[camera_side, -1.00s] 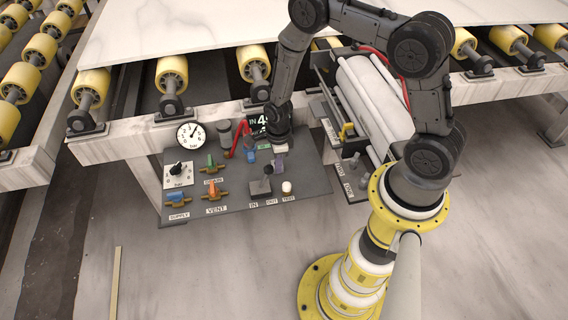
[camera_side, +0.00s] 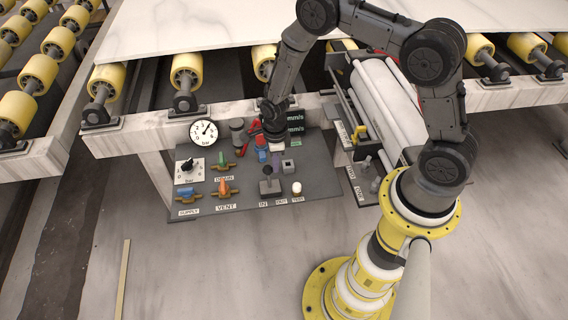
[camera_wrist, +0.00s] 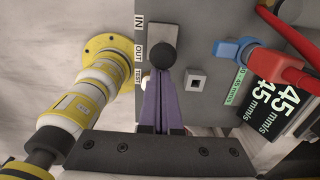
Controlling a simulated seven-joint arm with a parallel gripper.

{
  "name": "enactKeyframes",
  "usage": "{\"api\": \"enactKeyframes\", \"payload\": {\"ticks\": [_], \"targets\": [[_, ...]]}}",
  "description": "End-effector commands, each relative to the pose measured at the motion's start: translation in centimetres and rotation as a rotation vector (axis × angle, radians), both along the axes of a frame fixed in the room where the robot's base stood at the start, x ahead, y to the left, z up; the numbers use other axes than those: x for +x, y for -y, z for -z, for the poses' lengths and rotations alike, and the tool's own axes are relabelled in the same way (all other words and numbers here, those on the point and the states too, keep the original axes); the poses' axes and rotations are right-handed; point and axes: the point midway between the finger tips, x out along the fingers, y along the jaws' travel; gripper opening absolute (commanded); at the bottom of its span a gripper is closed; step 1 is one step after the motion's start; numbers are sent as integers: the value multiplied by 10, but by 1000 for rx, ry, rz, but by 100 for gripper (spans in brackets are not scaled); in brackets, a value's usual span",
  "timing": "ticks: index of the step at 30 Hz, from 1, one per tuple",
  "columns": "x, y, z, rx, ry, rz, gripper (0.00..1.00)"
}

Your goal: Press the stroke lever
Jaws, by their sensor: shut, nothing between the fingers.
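The stroke lever appears to be the black-knobbed lever (camera_side: 267,171) on the grey panel, beside the IN and OUT labels. In the wrist view its round black knob (camera_wrist: 162,54) is just beyond my fingertips. My gripper (camera_side: 275,150) points down over the panel, behind the lever in the side view. In the wrist view my gripper (camera_wrist: 162,76) has its purple fingers together, with nothing held. The fingers overlap the lower edge of the knob in that view and hide the lever's shaft. I cannot tell whether they touch it.
A white button (camera_side: 297,188) stands right of the lever, and a square socket (camera_wrist: 196,80) is close by. The panel also bears a gauge (camera_side: 204,132), a green valve (camera_side: 222,160), an orange valve (camera_side: 224,187) and a blue valve (camera_side: 187,193). Red and blue fittings (camera_wrist: 235,50) stand near the displays.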

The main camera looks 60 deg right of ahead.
Motion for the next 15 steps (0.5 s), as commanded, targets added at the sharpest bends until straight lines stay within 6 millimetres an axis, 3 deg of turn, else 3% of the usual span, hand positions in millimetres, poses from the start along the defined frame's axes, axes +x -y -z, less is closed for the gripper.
{"api": "enactKeyframes", "payload": {"ticks": [15], "targets": [[30,-30,0,1,4,-1,0]]}}
